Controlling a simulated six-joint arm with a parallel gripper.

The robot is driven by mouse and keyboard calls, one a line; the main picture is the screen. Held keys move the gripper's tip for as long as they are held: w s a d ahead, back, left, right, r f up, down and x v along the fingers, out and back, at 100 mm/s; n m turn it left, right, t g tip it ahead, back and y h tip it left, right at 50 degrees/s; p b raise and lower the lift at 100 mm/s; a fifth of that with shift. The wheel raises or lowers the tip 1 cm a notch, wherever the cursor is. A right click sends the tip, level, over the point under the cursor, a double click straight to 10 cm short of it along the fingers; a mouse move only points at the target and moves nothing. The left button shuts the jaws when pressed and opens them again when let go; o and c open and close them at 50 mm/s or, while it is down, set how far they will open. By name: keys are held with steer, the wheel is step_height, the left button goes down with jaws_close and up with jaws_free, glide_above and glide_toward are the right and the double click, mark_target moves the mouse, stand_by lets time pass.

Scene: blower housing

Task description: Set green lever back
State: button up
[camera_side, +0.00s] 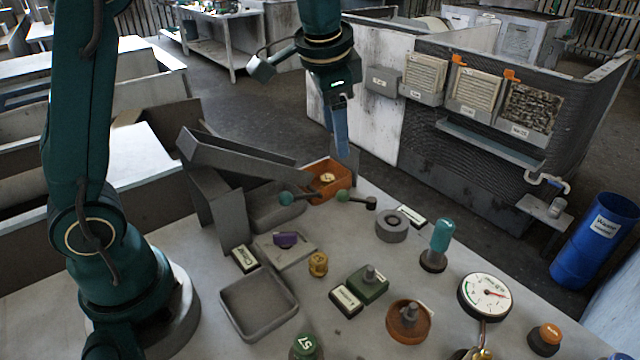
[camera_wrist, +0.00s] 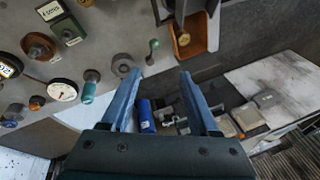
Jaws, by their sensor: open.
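A lever with a green ball knob (camera_side: 344,196) and a dark pivot end lies near the table's far edge, between the orange bin and a grey ring. In the wrist view, the green knob (camera_wrist: 154,43) shows just above and left of the space between my fingers. A second, teal-green knob (camera_side: 286,198) on a rod shows to its left in the side view, beside the grey chute. My gripper (camera_side: 341,150) has blue fingers pointing down, above and apart from the levers, near the orange bin. In the wrist view, my gripper (camera_wrist: 160,78) is open and empty.
An orange bin (camera_side: 322,190) stands left of the green lever and a grey ring (camera_side: 391,228) to its right. A sloping grey chute (camera_side: 235,155) rises at the left. A teal-topped post (camera_side: 441,236) and gauge (camera_side: 485,297) stand further right. An empty grey tray (camera_side: 258,304) lies in front.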

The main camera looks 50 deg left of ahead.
steer(key=g, duration=0.2)
glide_above(344, 191)
steer(key=shift+m, duration=0.3)
steer(key=f, duration=0.4)
steer(key=d+f, duration=0.1)
steer(key=f, duration=0.1)
steer(key=shift+s+f, duration=0.15)
steer(key=shift+f, duration=0.2)
steer(key=shift+g, duration=0.3)
steer(key=f, duration=0.6)
steer(key=shift+a+f, duration=0.15)
steer(key=shift+a, duration=0.2)
steer(key=shift+a+f, duration=0.15)
steer(key=shift+f, duration=0.55)
jaws_close()
